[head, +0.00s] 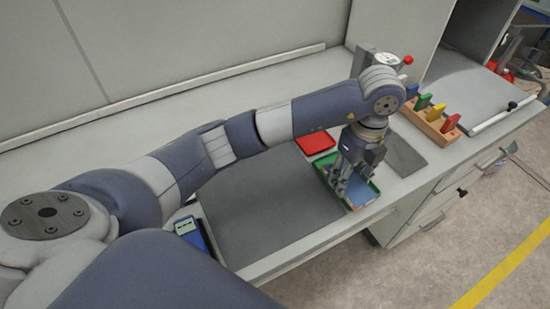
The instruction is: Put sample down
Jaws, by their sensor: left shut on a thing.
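My left gripper (340,188) points down over a green tray (374,184) near the front edge of the counter. It is shut on a sample (359,186), a blue flat piece that shows between the fingers and the tray rim. The gripper hides part of the sample and tray, and I cannot tell whether the sample touches the tray floor. My right gripper is not in view.
A red tray (316,142) lies behind the green tray. A wooden rack (430,122) with green, yellow and red pieces stands to the right. A small device (185,226) lies at the left. A dark grey mat (265,200) is clear.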

